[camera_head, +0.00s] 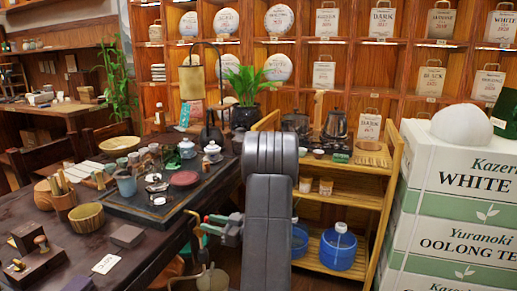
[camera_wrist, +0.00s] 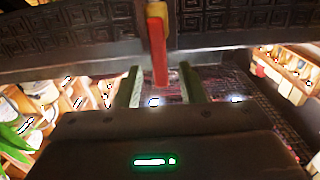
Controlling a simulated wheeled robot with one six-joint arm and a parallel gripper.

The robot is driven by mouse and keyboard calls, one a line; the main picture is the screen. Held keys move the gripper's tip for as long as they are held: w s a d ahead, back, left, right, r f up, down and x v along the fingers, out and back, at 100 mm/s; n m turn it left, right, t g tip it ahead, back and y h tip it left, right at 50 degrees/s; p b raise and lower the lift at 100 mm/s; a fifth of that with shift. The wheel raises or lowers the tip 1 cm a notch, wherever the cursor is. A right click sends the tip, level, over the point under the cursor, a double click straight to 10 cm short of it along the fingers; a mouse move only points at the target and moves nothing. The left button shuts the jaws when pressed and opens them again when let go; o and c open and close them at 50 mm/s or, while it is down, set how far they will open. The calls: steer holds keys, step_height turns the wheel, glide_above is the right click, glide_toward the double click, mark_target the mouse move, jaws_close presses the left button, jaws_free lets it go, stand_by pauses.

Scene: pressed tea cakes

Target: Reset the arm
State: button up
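My arm (camera_head: 268,215) rises as a dark grey link in the middle of the head view. My gripper (camera_head: 204,224), with green fingers, is beside the front edge of the dark tea table (camera_head: 150,245), left of the arm. In the wrist view the two fingers of my gripper (camera_wrist: 161,80) stand apart, with a gap between them. A red and yellow bar (camera_wrist: 158,45) shows between and beyond the fingertips. It does not appear to be gripped, and its distance is unclear. A dark carved band (camera_wrist: 70,35) crosses the top of that view.
The table holds a dark tea tray (camera_head: 150,208) with cups and pots, and a wooden bowl (camera_head: 87,217). Stacked tea boxes (camera_head: 455,215) fill the right side.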

steer(key=shift+d, duration=0.1)
steer(key=p+v, duration=0.2)
steer(key=v, duration=1.1)
steer(key=b+x, duration=0.2)
steer(key=x, duration=1.1)
steer(key=n+b, duration=0.1)
steer(key=b, duration=0.1)
steer(key=s+n+b, duration=0.1)
steer(key=n+b, duration=0.1)
steer(key=shift+a+f, duration=0.15)
steer(key=shift+a, duration=0.15)
steer(key=shift+s+a, duration=0.1)
steer(key=shift+s, duration=0.05)
